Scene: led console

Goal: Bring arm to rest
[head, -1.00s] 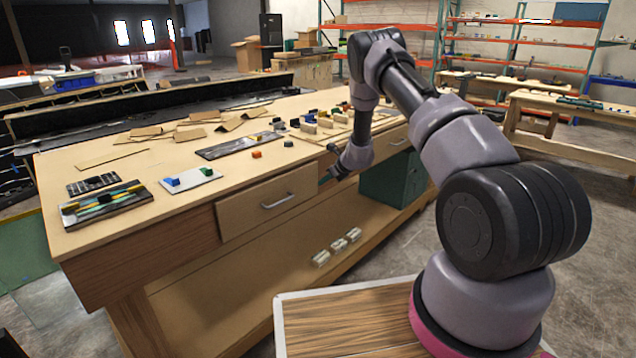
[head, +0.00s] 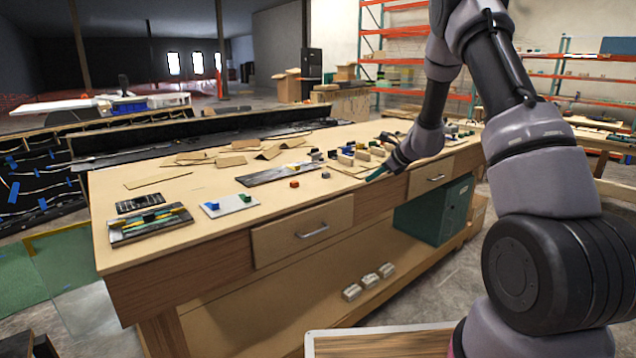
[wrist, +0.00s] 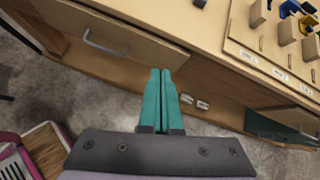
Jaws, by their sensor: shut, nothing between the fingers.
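My gripper (head: 374,176) is at the end of my arm, in front of the workbench's front edge between its two drawers in the head view. In the wrist view its teal fingers (wrist: 160,100) lie side by side, shut and empty. Nothing is held. My arm bends up high and comes down toward the bench (head: 150,242). The left drawer (head: 303,231) and the right drawer (head: 432,176) look shut. The drawer handle (wrist: 105,45) is at upper left in the wrist view, apart from the fingers.
On the bench top are a board with coloured bars (head: 150,225), a white plate with blue and green blocks (head: 229,206), an orange block (head: 294,184) and several small blocks. A green cabinet (head: 442,212) stands below. Small pale blocks (head: 369,281) lie on the lower shelf.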

